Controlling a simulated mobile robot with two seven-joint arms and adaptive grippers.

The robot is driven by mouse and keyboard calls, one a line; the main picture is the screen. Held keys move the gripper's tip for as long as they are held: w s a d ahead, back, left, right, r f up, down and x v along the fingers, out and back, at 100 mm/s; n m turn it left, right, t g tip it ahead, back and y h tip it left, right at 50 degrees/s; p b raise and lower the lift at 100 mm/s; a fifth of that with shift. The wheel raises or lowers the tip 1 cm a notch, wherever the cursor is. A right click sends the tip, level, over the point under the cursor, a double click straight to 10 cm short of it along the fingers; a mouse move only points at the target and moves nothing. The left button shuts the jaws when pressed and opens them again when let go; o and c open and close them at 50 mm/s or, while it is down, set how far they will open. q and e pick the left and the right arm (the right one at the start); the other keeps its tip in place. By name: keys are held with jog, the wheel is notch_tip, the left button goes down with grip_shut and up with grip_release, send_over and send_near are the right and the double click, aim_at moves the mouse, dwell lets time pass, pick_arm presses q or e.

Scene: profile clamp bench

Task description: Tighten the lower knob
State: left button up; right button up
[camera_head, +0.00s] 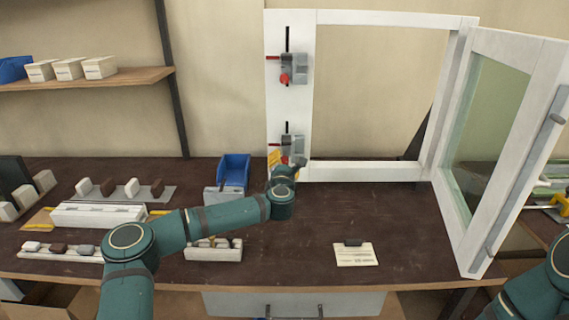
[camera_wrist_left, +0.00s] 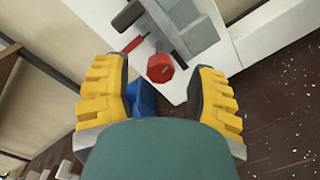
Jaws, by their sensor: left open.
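The lower clamp (camera_head: 292,142) is grey with a black upright bar and a red handle. It sits low on the left post of the white frame (camera_head: 290,110). Its red lower knob (camera_wrist_left: 160,67) shows clearly in the left wrist view, between my fingertips. My left gripper (camera_head: 286,161) is at the lower clamp and largely covers the knob in the head view. Its yellow fingers (camera_wrist_left: 158,72) are spread wide, with visible gaps on both sides of the knob. My right gripper is out of view.
A similar upper clamp (camera_head: 293,68) with a red knob sits higher on the post. A blue bin (camera_head: 235,170) stands left of the gripper. A glazed sash (camera_head: 490,140) hangs open at right. A paper card (camera_head: 355,256) lies on the dark bench (camera_head: 390,215), whose middle is mostly clear.

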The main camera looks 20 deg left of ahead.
pick_arm(q)
jog(key=shift+w+a, duration=0.2)
jog(key=shift+w, duration=0.5)
grip_shut()
jog(key=m, duration=0.2)
jog(key=m+p, duration=0.1)
jog(key=shift+d+r+m, duration=0.1)
jog(key=shift+r+m, duration=0.1)
jog(key=shift+m, duration=0.2)
jog(key=shift+f+m+g, duration=0.15)
jog(key=shift+m+g, duration=0.15)
jog(key=shift+m, duration=1.7)
